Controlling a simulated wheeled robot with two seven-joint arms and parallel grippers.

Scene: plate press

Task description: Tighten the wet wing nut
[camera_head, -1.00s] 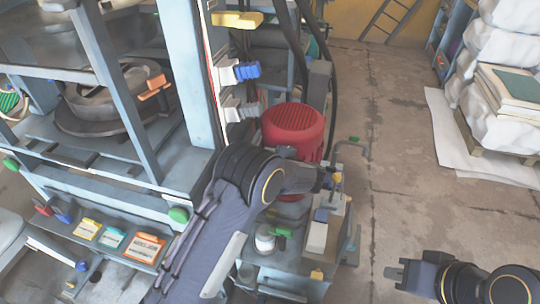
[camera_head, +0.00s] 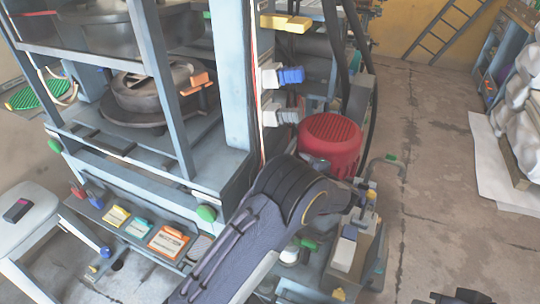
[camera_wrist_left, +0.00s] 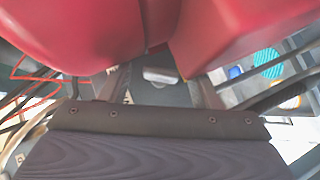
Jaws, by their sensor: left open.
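I cannot pick out the wet wing nut in either view. The red ribbed motor housing (camera_head: 330,143) stands beside the blue-grey press frame. My left arm reaches across from the lower left and ends just below the housing. Its gripper is mostly hidden there in the head view. In the left wrist view my left gripper (camera_wrist_left: 160,92) is open, with a small pale grey piece (camera_wrist_left: 160,75) showing between the fingers; I cannot tell what it is. Red surfaces lie close above the fingers. Only a dark bit of my right gripper (camera_head: 455,298) shows at the bottom edge.
The press holds a round dark grey plate (camera_head: 155,95). An orange card (camera_head: 169,241) and other coloured cards lie on its front ledge. The floor (camera_head: 440,200) further right is clear.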

